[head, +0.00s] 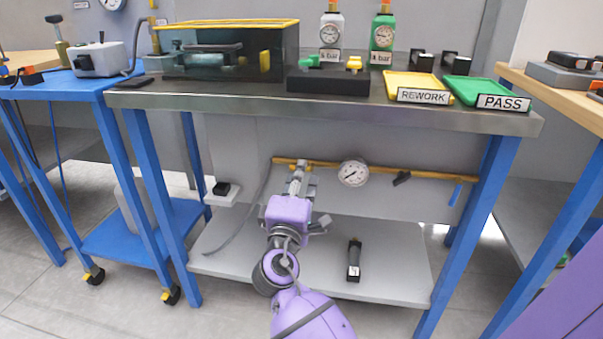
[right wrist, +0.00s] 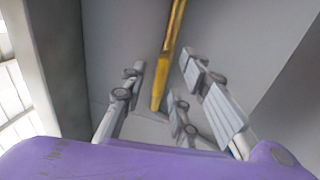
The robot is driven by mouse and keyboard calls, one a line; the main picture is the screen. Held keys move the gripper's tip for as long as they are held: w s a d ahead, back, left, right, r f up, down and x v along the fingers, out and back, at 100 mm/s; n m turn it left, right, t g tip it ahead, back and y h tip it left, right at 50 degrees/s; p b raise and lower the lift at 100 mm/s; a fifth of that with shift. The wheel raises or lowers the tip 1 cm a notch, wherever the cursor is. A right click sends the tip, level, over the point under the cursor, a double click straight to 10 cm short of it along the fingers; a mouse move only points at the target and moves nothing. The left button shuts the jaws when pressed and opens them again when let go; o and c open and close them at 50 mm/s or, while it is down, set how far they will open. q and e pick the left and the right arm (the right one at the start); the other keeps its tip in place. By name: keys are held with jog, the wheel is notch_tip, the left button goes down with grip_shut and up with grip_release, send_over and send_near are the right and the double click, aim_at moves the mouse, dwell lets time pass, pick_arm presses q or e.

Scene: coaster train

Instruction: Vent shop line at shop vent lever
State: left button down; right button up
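A yellow pipe (head: 330,165) runs under the workbench, with a round gauge (head: 353,173) on it. I cannot tell which is the shop vent lever. My right gripper (head: 300,168) is at the pipe's left part and hides some of it. In the right wrist view my right gripper (right wrist: 163,65) is open, its fingers apart on either side of a yellow bar (right wrist: 170,45). Contact cannot be told. My left gripper is out of view.
The workbench top (head: 240,103) overhangs the pipe. Below is a grey shelf (head: 390,260) with a small dark device (head: 354,260). A grey hose (head: 245,220) hangs left of my gripper. Blue legs (head: 465,245) stand at the sides. Trays and a tank are on top.

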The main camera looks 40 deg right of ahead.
jog(key=v, duration=0.6)
jog(key=shift+r, duration=0.1)
dwell(0.3)
